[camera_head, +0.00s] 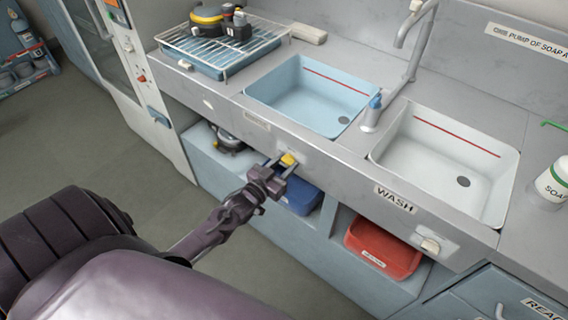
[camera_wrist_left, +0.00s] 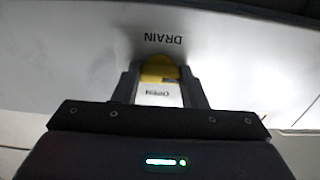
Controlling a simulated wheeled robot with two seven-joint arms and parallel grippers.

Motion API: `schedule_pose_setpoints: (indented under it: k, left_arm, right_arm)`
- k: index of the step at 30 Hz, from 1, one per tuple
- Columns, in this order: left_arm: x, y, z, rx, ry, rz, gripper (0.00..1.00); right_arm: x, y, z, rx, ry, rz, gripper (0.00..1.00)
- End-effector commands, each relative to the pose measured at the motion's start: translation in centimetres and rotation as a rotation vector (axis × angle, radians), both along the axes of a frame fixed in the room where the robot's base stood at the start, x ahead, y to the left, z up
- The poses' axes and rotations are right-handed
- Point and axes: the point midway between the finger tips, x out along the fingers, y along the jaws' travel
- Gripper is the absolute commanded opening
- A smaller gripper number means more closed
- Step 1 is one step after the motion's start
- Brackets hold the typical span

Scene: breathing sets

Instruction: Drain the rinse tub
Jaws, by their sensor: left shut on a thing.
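The rinse tub (camera_head: 310,92) is the light blue basin left of the tap in the head view, with a red line on its wall and a dark drain hole. It looks empty of objects; I cannot tell the water level. Its yellow drain knob (camera_head: 288,159) is on the counter's front panel below it. My left gripper (camera_head: 279,168) is at this knob. In the left wrist view the fingers (camera_wrist_left: 159,85) are shut on the yellow knob (camera_wrist_left: 159,68), under the word DRAIN and beside an OPEN label (camera_wrist_left: 160,94). My right gripper is not in view.
The white wash tub (camera_head: 450,160) is right of the tap (camera_head: 415,40), with its own pale knob (camera_head: 430,246) below. A wire rack (camera_head: 180,40) with gear stands left. Blue (camera_head: 303,198) and red (camera_head: 380,250) bins sit on the shelf underneath. A soap bottle (camera_head: 552,185) stands far right.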

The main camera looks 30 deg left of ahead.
Motion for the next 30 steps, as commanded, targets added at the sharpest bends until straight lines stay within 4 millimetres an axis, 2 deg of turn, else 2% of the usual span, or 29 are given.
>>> schedule_pose_setpoints:
  k: [13, 14, 18, 26, 30]
  left_arm:
    - [-0.03, -0.04, -0.10, -0.012, 0.003, -0.001, 0.15]
    - [-0.03, -0.04, -0.10, -0.012, 0.003, 0.000, 0.41]
    - [-0.03, -0.04, -0.08, -0.011, 0.003, 0.000, 0.59]
    - [-0.04, -0.02, -0.04, -0.010, 0.002, 0.000, 0.60]
    - [-0.92, 0.03, -0.19, -0.010, 0.004, 0.000, 0.60]
  right_arm:
    - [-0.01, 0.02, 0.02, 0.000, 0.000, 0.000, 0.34]
    - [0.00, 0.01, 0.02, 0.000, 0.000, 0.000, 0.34]
    - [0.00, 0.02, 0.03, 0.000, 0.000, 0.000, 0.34]
    - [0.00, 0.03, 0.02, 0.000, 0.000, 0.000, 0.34]
    - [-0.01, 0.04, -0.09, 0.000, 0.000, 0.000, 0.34]
